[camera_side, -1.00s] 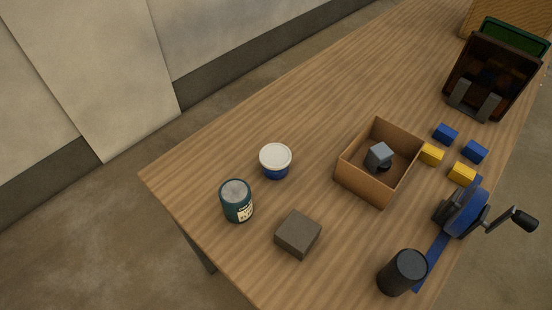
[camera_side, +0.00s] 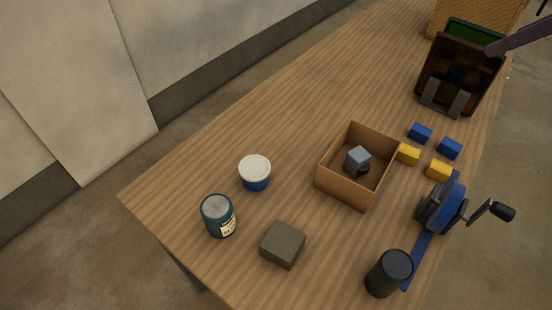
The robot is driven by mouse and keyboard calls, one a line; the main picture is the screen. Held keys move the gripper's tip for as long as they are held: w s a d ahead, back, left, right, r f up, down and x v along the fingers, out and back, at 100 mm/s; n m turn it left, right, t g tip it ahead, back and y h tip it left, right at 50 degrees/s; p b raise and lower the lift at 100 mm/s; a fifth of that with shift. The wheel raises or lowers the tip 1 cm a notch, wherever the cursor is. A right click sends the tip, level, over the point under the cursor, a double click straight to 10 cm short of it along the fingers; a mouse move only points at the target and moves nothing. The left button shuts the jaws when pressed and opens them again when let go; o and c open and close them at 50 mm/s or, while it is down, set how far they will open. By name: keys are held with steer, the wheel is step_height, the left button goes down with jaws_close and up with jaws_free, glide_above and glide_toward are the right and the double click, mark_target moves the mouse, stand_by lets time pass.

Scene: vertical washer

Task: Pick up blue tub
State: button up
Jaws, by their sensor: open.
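The blue tub (camera_side: 255,173) has a white lid and a blue body. It stands upright on the wooden table (camera_side: 300,115), left of the middle of the picture. Nothing touches it, and its lid and front side show clearly. No gripper fingers show, so I cannot see my gripper or where it is relative to the tub.
A dark green can (camera_side: 218,216) stands in front-left of the tub. A dark block (camera_side: 283,245) lies in front, and a cardboard box (camera_side: 345,190) holding a grey object is to the right. A dark bar (camera_side: 520,38) enters at the upper right. Table behind the tub is clear.

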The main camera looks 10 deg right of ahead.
steer(key=w+a+f+n+g+y, duration=0.15)
steer(key=w+a+f, duration=0.25)
steer(key=w+a, duration=0.55)
steer(key=n+g, duration=0.4)
steer(key=n, duration=0.1)
glide_above(256, 167)
steer(key=s+d, duration=0.1)
steer(key=d, duration=0.1)
steer(key=shift+m+t+h, duration=0.25)
step_height(256, 167, down, 28)
steer(key=shift+s+a, duration=0.15)
steer(key=shift+x, duration=3.2)
steer(key=shift+c, duration=0.2)
